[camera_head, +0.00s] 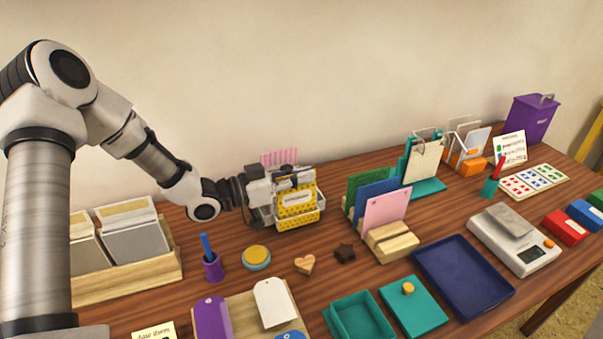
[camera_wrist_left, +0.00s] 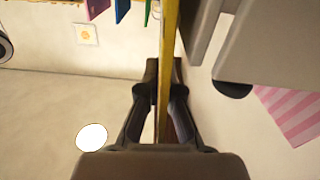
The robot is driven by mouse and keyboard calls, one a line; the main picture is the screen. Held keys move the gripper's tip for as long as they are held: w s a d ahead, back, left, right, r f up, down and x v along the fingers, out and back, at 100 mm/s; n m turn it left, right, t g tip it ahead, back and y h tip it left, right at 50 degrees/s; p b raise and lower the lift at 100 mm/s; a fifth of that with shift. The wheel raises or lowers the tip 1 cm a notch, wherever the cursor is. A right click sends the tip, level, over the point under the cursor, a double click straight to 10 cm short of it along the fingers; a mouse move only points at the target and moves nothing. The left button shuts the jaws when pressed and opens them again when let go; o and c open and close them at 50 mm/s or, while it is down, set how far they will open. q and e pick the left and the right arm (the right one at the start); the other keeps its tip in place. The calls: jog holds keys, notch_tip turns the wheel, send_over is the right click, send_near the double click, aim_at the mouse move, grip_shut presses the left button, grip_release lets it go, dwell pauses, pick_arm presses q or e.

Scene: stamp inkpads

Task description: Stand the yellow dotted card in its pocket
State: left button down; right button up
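The yellow dotted card (camera_head: 297,208), with a white label, stands roughly upright at the pale pocket rack (camera_head: 322,203) near the wall. It appears edge-on as a yellow strip in the left wrist view (camera_wrist_left: 169,45). My left gripper (camera_head: 268,194) reaches in from the left; in the left wrist view its fingers (camera_wrist_left: 165,80) close on both sides of the card. The gripper and card hide much of the rack, so I cannot tell whether the card's lower edge is inside a pocket. My right gripper is not in view.
A pink striped card (camera_head: 280,157) stands behind the gripper. Green, blue and pink cards (camera_head: 386,210) stand in wooden holders to the right. A purple cup (camera_head: 213,267), a round yellow-topped tin (camera_head: 256,257) and a wooden heart (camera_head: 305,264) sit in front.

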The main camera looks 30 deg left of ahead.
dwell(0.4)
pick_arm(q)
jog(key=c, duration=1.2)
grip_release()
jog(key=shift+c, duration=0.2)
notch_tip(320, 180, up, 6)
jog(key=p, duration=0.5)
